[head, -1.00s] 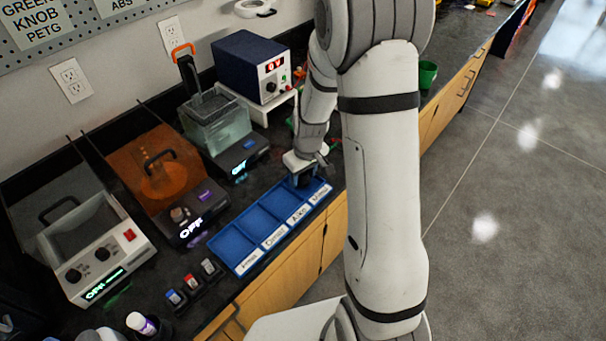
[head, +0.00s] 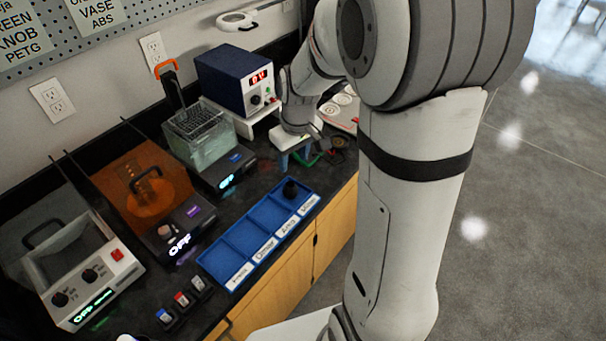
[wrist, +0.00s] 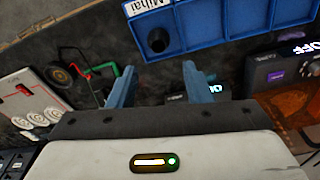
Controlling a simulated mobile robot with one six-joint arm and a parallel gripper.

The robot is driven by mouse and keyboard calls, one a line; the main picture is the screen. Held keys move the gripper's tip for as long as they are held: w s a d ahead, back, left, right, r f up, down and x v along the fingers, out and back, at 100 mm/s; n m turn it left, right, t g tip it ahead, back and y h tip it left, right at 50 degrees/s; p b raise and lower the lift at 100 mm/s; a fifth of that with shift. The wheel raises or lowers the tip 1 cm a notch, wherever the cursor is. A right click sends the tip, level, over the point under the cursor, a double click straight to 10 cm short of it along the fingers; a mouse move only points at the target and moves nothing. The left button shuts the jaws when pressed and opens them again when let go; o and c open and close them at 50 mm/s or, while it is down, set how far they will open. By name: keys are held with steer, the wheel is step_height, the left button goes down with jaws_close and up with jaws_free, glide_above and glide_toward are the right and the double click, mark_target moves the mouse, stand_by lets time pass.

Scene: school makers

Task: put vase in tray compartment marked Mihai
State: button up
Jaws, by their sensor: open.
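A small black vase (head: 290,190) stands in the end compartment of the blue tray (head: 238,277), at the tray's right end in the head view. In the wrist view the vase (wrist: 158,42) shows its dark round opening, inside the tray (wrist: 200,42) compartment with the label Mihai (wrist: 143,4). My gripper (head: 298,157) is open and empty, behind the tray and apart from the vase. In the wrist view the blue fingers of my gripper (wrist: 160,80) are spread, with bare dark counter between them.
The tray's other compartments look empty. An orange-covered machine (head: 145,190), a glass-tank machine (head: 200,130) and a blue power supply (head: 235,80) stand behind the tray. Red and green leads (wrist: 98,85) lie near my gripper. Small holders (head: 185,300) stand in front left.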

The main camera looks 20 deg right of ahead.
steer(key=s+r+m, duration=0.2)
steer(key=s+r, duration=0.2)
steer(key=s, duration=0.4)
steer(key=s+r+m+t, duration=0.1)
steer(key=s+r, duration=0.3)
steer(key=s, duration=0.5)
steer(key=shift+s+a+r+m+h, duration=0.15)
steer(key=shift+s+a+m+h, duration=0.15)
steer(key=shift+m, duration=0.3)
steer(key=shift+c, duration=1.1)
steer(key=shift+a, duration=0.1)
